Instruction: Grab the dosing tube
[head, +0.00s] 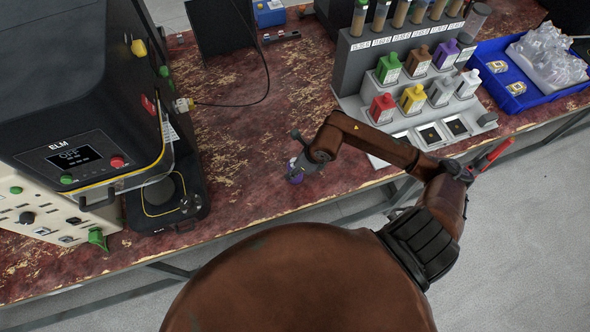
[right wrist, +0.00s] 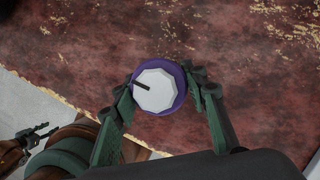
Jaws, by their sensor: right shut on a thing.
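What I take to be the dosing tube (right wrist: 157,88) is a round purple piece with a white faceted top and a dark mark, seen end-on in the right wrist view. It also shows, small and partly hidden, in the head view (head: 295,179), near the front of the table. My right gripper (head: 297,163) is shut on it; in the right wrist view the green fingers (right wrist: 160,98) press its two sides. Dark finger-like parts at the lower left of that view look like my left gripper (right wrist: 35,140), their opening unclear. The left gripper is not in the head view.
A black ELM machine (head: 75,105) with an OFF display stands left on the worn red table (head: 240,150). A grey rack (head: 350,75) of tubes and coloured bottles stands right, beside a blue tray (head: 525,98) of packets. The table between machine and rack is mostly clear.

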